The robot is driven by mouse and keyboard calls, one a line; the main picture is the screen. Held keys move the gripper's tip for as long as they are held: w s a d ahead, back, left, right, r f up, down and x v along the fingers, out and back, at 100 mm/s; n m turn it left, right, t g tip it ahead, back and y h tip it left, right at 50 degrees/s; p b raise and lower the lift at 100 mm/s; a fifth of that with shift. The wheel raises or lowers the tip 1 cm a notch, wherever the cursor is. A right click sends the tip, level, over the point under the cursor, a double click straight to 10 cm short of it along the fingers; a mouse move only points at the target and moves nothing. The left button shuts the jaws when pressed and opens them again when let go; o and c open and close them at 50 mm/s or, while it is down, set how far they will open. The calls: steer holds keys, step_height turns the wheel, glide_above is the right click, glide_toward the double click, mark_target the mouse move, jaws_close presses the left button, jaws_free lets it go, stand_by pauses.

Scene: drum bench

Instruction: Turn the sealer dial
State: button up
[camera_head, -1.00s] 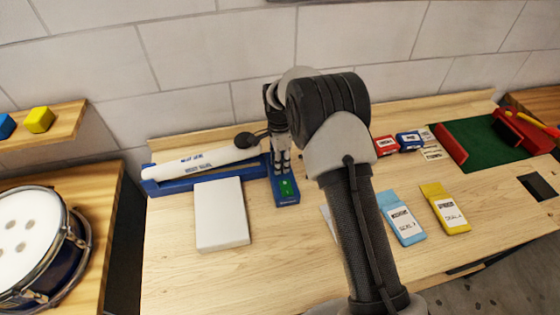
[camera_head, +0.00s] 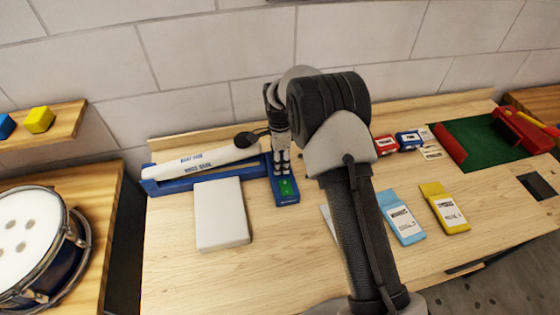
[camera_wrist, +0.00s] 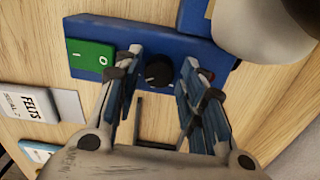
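The sealer has a white arm (camera_head: 200,158) with a black knob end, over a blue base (camera_head: 158,188). Its blue control box (camera_head: 287,199) carries a green switch (camera_head: 287,187), which also shows in the wrist view (camera_wrist: 92,55). The black round dial (camera_wrist: 158,71) sits on this box, right of the switch in the wrist view. My gripper (camera_wrist: 161,68) is open over the box, with one finger on each side of the dial and a visible gap to it. In the head view my gripper (camera_head: 282,165) points down and hides the dial.
A white block (camera_head: 221,214) lies in front of the sealer. Blue (camera_head: 403,220) and yellow (camera_head: 446,210) packets lie to the right of my arm. Red (camera_head: 386,145) and dark blue (camera_head: 410,140) boxes stand behind. A drum (camera_head: 30,245) is at left. The wall is close behind.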

steer(key=shift+o, duration=0.7)
step_height(320, 180, up, 12)
steer(key=shift+w, duration=0.3)
